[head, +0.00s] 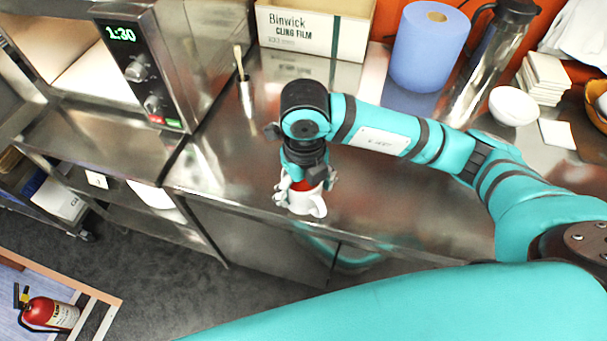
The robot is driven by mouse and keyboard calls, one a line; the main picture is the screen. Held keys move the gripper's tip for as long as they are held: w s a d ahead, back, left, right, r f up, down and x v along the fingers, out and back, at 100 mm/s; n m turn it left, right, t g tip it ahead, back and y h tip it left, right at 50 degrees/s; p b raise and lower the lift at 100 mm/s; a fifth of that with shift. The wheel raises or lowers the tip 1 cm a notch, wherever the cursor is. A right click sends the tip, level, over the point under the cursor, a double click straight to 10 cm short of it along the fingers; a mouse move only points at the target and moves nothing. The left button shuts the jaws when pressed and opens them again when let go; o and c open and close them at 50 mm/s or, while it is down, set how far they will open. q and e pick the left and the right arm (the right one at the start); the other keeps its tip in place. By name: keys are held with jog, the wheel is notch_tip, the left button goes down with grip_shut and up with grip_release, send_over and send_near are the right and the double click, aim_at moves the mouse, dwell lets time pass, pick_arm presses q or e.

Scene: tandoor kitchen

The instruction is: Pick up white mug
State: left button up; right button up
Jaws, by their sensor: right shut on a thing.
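The white mug (303,203) is near the front edge of the steel counter (400,215), in the middle of the head view. Its handle points to the right. My right gripper (305,184) comes down on the mug from above and is shut on it. The fingers and wrist hide the mug's top and part of its rim. I cannot tell whether the mug's base touches the counter. My left gripper is not in view.
A cling film box (312,35), blue paper roll (428,47), steel flask (495,50), white bowl (513,106) and stacked napkins (543,78) stand at the back. A brush in a steel holder (245,92) is left. An oven (150,75) stands further left.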

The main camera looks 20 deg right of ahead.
aim_at(305, 205)
jog(key=shift+s+a+r+b, duration=0.1)
jog(key=shift+s+a+b, duration=0.15)
jog(key=shift+s, duration=0.55)
jog(key=shift+s+a+r+b, duration=0.1)
jog(key=shift+s+a, duration=0.1)
jog(key=shift+s, duration=0.6)
